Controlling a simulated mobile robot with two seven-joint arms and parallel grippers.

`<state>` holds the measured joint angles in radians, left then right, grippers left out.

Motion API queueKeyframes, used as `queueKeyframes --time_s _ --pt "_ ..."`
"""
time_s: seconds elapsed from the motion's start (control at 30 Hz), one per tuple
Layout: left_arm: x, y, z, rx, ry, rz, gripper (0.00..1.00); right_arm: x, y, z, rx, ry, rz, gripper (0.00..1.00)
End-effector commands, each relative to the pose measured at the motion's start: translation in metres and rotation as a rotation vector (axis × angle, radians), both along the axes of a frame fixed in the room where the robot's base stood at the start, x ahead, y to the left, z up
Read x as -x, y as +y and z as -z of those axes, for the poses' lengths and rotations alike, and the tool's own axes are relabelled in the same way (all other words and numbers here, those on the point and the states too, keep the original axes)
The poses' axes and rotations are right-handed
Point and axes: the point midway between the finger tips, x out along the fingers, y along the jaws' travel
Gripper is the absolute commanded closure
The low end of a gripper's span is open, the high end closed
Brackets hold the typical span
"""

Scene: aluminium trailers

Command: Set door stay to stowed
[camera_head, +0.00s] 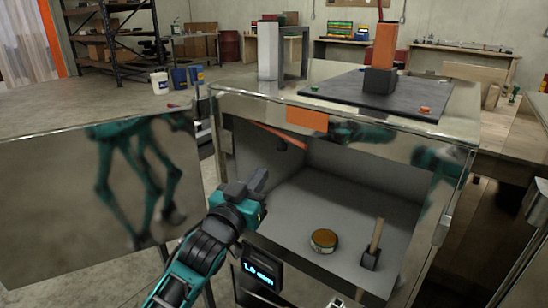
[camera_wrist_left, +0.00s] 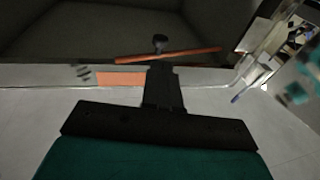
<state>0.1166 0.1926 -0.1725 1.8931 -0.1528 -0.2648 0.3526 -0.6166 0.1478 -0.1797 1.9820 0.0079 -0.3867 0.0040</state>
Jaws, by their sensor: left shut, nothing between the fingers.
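The door stay (camera_head: 280,136) is a thin orange-red rod under the top edge of the open metal compartment. It also shows in the left wrist view (camera_wrist_left: 195,54), lying across just beyond the fingers. A small dark knob (camera_head: 284,146) is close to the rod and also shows in the wrist view (camera_wrist_left: 160,42). The large reflective door (camera_head: 60,205) stands open at the left. My left gripper (camera_head: 260,181) is shut and empty in front of the opening, below the rod in the head view. Whether the fingertips touch the rod cannot be told. My right gripper is not in view.
Inside the compartment (camera_head: 340,190) are a round orange-topped tin (camera_head: 323,240) and a wooden-handled tool (camera_head: 374,245). An orange label (camera_head: 307,119) is on the top rim. A dark mat (camera_head: 350,92) with an orange-and-black block (camera_head: 382,55) lies on top. Concrete floor is behind.

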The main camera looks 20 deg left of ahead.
Motion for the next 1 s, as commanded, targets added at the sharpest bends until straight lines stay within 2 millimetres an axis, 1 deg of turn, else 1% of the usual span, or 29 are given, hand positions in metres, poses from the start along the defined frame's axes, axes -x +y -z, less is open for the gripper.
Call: queueKeyframes --time_s 0.03,0.2,0.3,0.43,0.6,1.0 --pt "-0.010 -0.002 -0.002 0.000 -0.002 0.000 1.00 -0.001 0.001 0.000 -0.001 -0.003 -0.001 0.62" --pt "-0.040 -0.006 -0.006 0.000 0.000 0.000 1.00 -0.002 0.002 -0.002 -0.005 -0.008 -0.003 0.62" --pt "-0.055 -0.008 -0.008 0.000 0.000 0.000 1.00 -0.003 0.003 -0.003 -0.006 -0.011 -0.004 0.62" --pt "-0.069 -0.010 -0.010 0.001 0.001 0.000 1.00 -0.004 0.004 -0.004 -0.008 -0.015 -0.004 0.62" --pt "-0.079 -0.012 -0.011 0.000 0.002 0.000 1.00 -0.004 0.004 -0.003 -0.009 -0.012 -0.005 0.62" --pt "-0.081 -0.013 -0.012 0.001 0.001 0.000 1.00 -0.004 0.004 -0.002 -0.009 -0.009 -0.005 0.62"
